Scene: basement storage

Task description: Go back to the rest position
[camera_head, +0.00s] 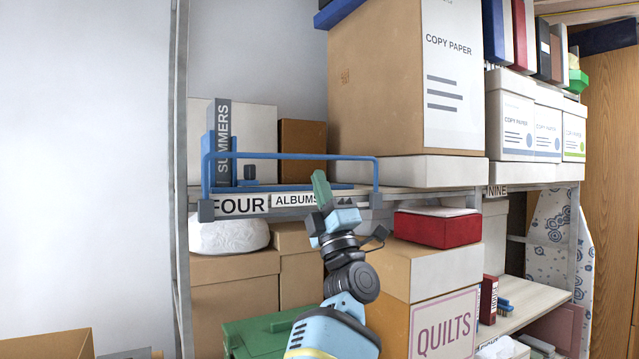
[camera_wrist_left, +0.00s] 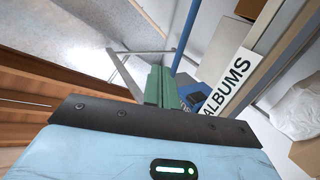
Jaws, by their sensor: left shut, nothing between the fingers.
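My left gripper (camera_head: 321,186) rises from the bottom middle of the head view, its green fingers pointing up in front of the shelf edge with the FOUR and ALBUMS labels. The fingers are together with nothing between them. In the left wrist view the green fingers (camera_wrist_left: 158,86) also show shut, beside the ALBUMS label (camera_wrist_left: 232,80). A blue rail frame (camera_head: 290,156) stands at the front of that shelf, close behind the fingertips in the picture; I cannot tell whether they touch. My right gripper is in neither view.
A SUMMERS binder (camera_head: 222,150) stands on the shelf. A large copy paper box (camera_head: 375,85) is to the right. Below are a red box (camera_head: 437,228), a QUILTS box (camera_head: 445,325) and a green container (camera_head: 262,335). The left wall (camera_head: 80,150) side looks open.

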